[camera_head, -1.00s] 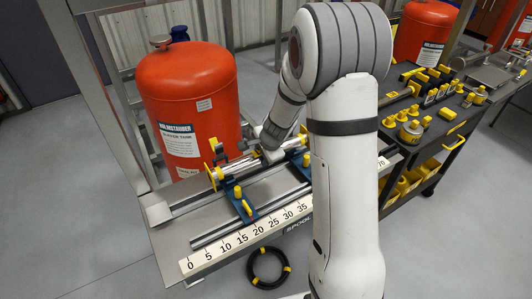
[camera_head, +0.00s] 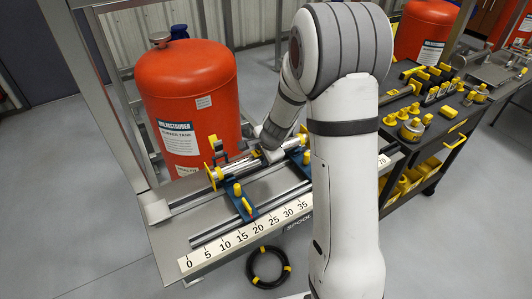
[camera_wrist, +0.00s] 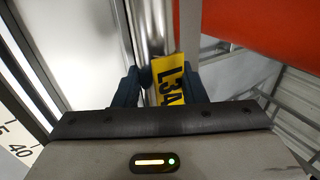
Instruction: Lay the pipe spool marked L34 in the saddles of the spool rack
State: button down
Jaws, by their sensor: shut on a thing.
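The pipe spool (camera_head: 236,166) is a silvery pipe with a yellow flanged end at its left, just behind the blue saddle (camera_head: 240,201) in the head view. A yellow tag (camera_wrist: 172,80) on it reads L34 in the wrist view. My gripper (camera_wrist: 158,88) is shut on the spool, its dark fingers on either side of the pipe. In the head view my arm hides part of the spool and most of the gripper. A second blue saddle (camera_head: 299,157) shows by my arm. I cannot tell whether the spool rests in the saddles.
The rack has metal rails and a number scale (camera_head: 235,239) along its front. A red tank (camera_head: 193,100) stands close behind. A black cart (camera_head: 436,143) with yellow parts is at the right. A black hose coil (camera_head: 268,267) lies on the floor in front.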

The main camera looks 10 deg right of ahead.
jog(key=c, duration=0.8)
grip_release()
jog(key=shift+f, duration=0.15)
jog(key=shift+c, duration=0.8)
jog(key=shift+s, duration=0.15)
notch_tip(320, 180, up, 8)
jog(key=p, duration=0.7)
